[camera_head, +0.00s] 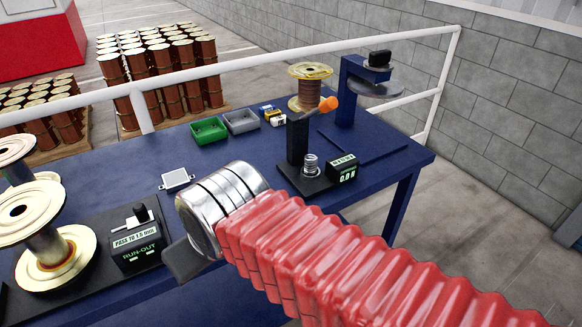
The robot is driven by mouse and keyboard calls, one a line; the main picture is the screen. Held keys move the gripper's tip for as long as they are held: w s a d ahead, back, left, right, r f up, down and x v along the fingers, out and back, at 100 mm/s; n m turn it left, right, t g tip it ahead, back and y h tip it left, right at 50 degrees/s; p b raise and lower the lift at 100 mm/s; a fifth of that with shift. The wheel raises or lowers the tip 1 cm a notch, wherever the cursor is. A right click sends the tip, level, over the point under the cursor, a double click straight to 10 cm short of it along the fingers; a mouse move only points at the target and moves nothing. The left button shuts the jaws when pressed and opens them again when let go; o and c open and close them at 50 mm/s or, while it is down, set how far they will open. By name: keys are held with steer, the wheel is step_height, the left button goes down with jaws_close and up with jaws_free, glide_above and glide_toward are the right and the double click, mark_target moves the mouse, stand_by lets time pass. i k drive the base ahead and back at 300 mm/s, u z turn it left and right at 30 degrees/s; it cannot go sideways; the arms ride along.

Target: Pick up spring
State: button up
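A small silver coil spring (311,165) stands upright on the black base of a press tester with an upright column (298,142) and an orange handle (328,105). My arm, in red bellows with a silver wrist, reaches in from the lower right. My gripper (187,261) is at the wrist's far end, to the left of the spring and well apart from it. Only one dark grey finger shows clearly; the rest is hidden by the wrist, so I cannot tell its opening or whether it holds anything.
The tester's readout box (343,169) stands right of the spring. Green (209,130) and grey (241,121) bins, a copper-coloured spool (310,87) and a blue stand (350,92) are behind. A small white tray (176,179) and a run-out gauge (137,247) lie left. The blue tabletop (235,152) is bare between.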

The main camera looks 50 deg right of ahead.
mark_target(308, 165)
steer(key=u, duration=2.5)
steer(key=k, duration=1.6)
steer(key=u, duration=0.15)
